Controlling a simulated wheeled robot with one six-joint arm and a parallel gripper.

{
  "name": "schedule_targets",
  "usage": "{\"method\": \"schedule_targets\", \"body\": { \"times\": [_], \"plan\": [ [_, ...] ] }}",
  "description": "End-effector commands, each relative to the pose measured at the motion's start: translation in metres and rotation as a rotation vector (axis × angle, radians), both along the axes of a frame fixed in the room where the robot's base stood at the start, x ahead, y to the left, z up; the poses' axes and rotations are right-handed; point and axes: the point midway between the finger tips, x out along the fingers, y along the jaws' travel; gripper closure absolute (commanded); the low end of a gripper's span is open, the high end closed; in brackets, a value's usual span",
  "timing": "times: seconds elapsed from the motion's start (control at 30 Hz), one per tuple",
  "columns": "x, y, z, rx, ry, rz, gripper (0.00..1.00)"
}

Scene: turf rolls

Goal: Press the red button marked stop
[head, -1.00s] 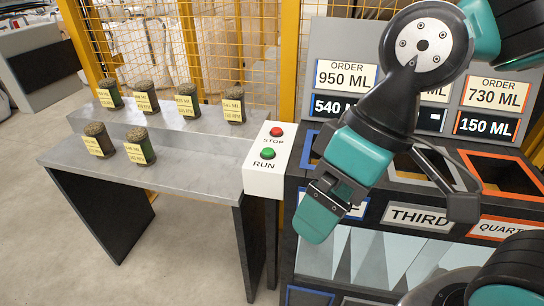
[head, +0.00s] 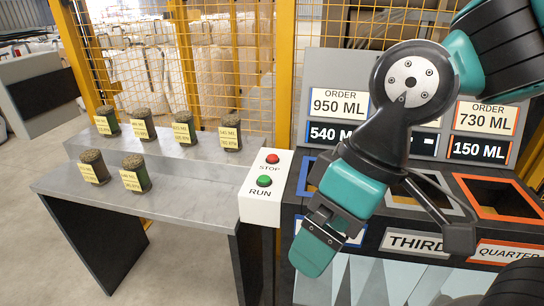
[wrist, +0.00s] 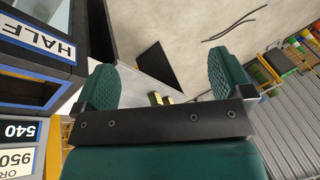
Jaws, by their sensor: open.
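The red stop button (head: 272,159) sits on top of a white box (head: 259,209), above the printed word STOP. A green button (head: 264,181) marked RUN is below it on the same box. My gripper (head: 312,252) hangs to the right of the box and lower in the head view, apart from the red button. In the wrist view my gripper (wrist: 160,85) shows two green fingers spread wide with nothing between them. The red button does not show clearly in the wrist view.
A grey two-level bench (head: 150,205) holds several labelled turf rolls (head: 184,127) left of the box. An order board (head: 330,75) and bins (head: 494,197) stand right. A yellow mesh fence (head: 220,60) is behind. The label HALF (wrist: 38,36) shows in the wrist view.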

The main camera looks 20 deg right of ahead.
Motion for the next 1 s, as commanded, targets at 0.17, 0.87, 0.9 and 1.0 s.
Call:
{"method": "schedule_targets", "body": {
  "times": [0.17,0.87,0.9,1.0],
  "plan": [
    [0.0000,0.0000,0.0000,0.000,0.000,0.000,0.25],
    [0.0000,0.0000,0.0000,0.000,0.000,0.000,1.00],
    [0.0000,0.0000,0.0000,0.000,0.000,0.000,1.00],
    [0.0000,0.0000,0.0000,0.000,0.000,0.000,1.00]
  ]
}}
